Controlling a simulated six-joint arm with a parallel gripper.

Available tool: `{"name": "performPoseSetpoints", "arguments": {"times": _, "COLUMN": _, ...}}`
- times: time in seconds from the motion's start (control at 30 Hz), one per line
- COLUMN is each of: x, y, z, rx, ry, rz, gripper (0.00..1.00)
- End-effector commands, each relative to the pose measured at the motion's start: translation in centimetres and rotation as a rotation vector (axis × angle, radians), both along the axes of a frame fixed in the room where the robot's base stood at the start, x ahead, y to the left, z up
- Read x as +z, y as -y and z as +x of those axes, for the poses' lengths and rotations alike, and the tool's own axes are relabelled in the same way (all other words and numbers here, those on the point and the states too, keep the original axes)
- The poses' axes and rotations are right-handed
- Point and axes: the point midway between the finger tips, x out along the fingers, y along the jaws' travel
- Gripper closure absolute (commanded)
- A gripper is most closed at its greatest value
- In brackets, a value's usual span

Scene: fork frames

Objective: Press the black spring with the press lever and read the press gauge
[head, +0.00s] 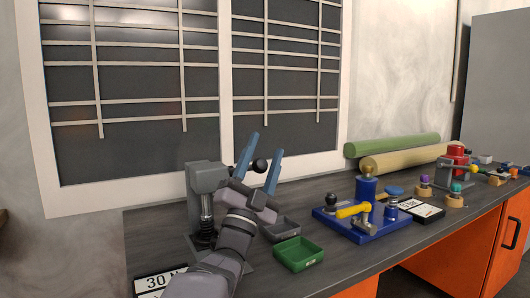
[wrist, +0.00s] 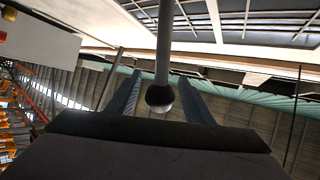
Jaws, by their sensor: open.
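The grey press (head: 207,178) stands at the left end of the bench. The press lever ends in a black ball knob (head: 260,165). My gripper (head: 266,143) is open, with its blue fingers pointing up on either side of the knob. In the wrist view, the knob (wrist: 160,98) and the lever's rod (wrist: 163,45) lie between the two spread fingers, with gaps on both sides. A white card (head: 157,281) starting with "30" is partly hidden by my arm; I cannot tell whether it is the gauge.
A green tray (head: 299,252) and a grey tray (head: 283,229) lie right of my arm. A blue base (head: 345,222) with a yellow-handled part stands farther right. Green (head: 395,145) and tan (head: 405,159) rolls lie along the wall. Several small parts fill the bench's far right.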

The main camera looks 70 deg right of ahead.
Motion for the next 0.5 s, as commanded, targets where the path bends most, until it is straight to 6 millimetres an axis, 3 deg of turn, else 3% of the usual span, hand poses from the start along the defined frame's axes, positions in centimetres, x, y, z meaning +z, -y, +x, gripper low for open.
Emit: {"name": "performPoseSetpoints", "arguments": {"times": 0.5, "x": -4.3, "y": -4.1, "z": 0.6, "rx": 0.002, "ry": 0.000, "rz": 0.003, "gripper": 0.53}}
